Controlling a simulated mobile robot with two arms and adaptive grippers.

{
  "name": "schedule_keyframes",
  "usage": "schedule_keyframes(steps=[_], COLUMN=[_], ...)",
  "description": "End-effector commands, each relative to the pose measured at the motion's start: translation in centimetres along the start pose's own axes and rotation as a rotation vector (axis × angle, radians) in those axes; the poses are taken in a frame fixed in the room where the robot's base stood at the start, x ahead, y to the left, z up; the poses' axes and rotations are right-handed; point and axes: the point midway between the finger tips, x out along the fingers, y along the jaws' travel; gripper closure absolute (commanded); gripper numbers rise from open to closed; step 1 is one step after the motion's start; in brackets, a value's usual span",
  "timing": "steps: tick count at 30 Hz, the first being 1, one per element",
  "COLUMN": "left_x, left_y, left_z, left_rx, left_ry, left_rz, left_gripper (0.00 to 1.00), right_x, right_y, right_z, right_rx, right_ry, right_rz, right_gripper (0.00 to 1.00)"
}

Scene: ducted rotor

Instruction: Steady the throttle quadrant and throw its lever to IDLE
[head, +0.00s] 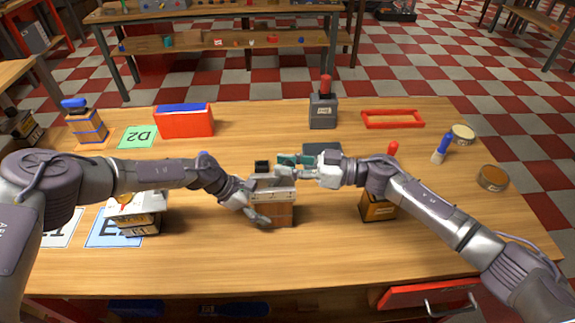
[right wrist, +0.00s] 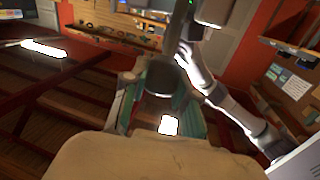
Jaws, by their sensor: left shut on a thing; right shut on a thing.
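The throttle quadrant (head: 272,212) is a brown box with a pale top, standing on the table in the middle of the head view. My left gripper (head: 258,203) is shut on its body, with a finger across its near left side. My right gripper (head: 290,160) has teal fingertips and is shut at the top of the quadrant. What it holds is mostly hidden by the fingers; it is likely the lever. A small black piece (head: 262,166) shows just left of these fingertips. In the right wrist view the teal fingers (right wrist: 165,110) show close up; the lever's position cannot be read.
A brown box with a red knob (head: 378,206) stands right of the quadrant, under my right arm. A grey box with a red knob (head: 323,110), a red bin (head: 184,121) and a red frame (head: 392,119) stand behind. A white-topped device (head: 137,212) is at left.

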Motion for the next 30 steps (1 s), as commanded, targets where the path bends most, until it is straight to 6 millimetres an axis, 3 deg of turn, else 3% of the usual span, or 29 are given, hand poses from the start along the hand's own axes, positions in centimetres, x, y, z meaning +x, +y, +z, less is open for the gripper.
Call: schedule_keyframes(steps=[1,17,30], left_x=[0.7,0.7,0.7], left_y=[-0.4,-0.4,-0.4], left_z=[-1.3,-1.3,-1.4], left_rx=[-0.014,-0.014,-0.015], left_ry=[0.016,0.017,0.017], left_rz=[-0.002,-0.001,-0.001], left_gripper=[0.67,0.66,0.66], right_x=[0.7,4.2,6.9], right_y=[-1.0,-1.9,-2.7], right_z=[0.1,-0.9,0.0], right_rx=[0.000,-0.106,-0.177], right_ry=[-0.011,-0.390,-0.700], right_rz=[-0.030,0.010,0.049], right_gripper=[1.00,1.00,1.00])
